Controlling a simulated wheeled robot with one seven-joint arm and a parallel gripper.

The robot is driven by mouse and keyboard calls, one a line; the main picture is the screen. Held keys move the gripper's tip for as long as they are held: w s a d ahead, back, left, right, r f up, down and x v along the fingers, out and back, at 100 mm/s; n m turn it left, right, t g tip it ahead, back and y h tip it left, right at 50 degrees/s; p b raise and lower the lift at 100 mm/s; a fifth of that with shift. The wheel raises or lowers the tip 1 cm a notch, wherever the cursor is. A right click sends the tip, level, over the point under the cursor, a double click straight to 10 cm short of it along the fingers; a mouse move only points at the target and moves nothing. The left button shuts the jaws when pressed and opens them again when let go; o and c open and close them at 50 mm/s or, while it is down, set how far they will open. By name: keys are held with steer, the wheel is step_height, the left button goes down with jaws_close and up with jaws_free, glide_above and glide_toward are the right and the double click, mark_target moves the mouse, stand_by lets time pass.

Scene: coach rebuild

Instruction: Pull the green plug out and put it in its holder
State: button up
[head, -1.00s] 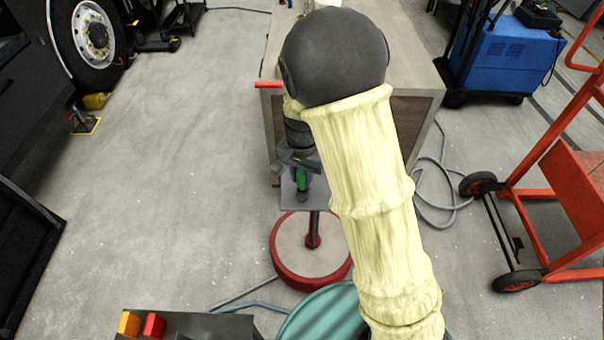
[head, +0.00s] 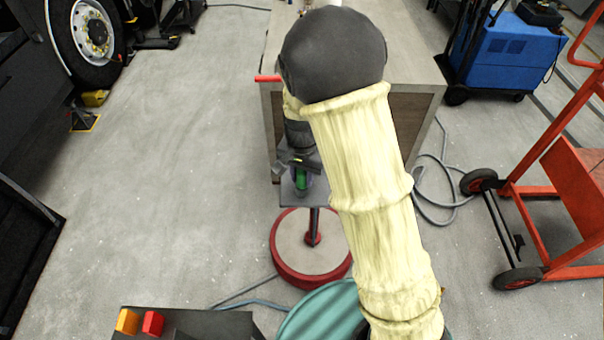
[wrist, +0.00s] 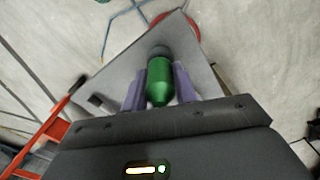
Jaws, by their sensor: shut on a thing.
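The green plug (wrist: 160,82) is between the two purple fingers of my gripper (wrist: 160,88) in the wrist view. My gripper is shut on it. The plug's far end meets a dark round part over a grey plate (wrist: 118,82); I cannot tell whether it is seated there. In the head view the green plug (head: 302,181) shows small below my dark wrist, over the grey plate (head: 290,197) on a post. My gripper (head: 302,176) is partly hidden there by my wrist. I cannot identify the plug's holder.
The post stands on a round red-rimmed base (head: 283,268). A workbench (head: 420,78) is behind my arm. A black box with an orange block (head: 128,322) and a red block (head: 154,324) is at bottom left. A red trolley (head: 560,190) stands right. The left floor is open.

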steer(key=shift+f, duration=0.1)
steer(key=o, duration=1.1)
step_height(320, 180, up, 17)
steer(key=shift+r+b, duration=0.2)
steer(key=shift+b, duration=0.95)
steer(key=s+d+f+n+t, duration=0.1)
steer(key=s+d+f, duration=0.2)
steer(key=s+d, duration=0.1)
steer(key=s+d+f+n, duration=0.2)
steer(key=s+d+f, duration=0.2)
steer(key=d, duration=0.1)
steer(key=s+d+f+n+t, duration=0.1)
steer(key=s+d+f, duration=0.3)
steer(key=shift+s+d+f+n+t, duration=0.1)
steer(key=shift+s+d+n+t, duration=0.1)
steer(key=shift+d+n+t, duration=0.15)
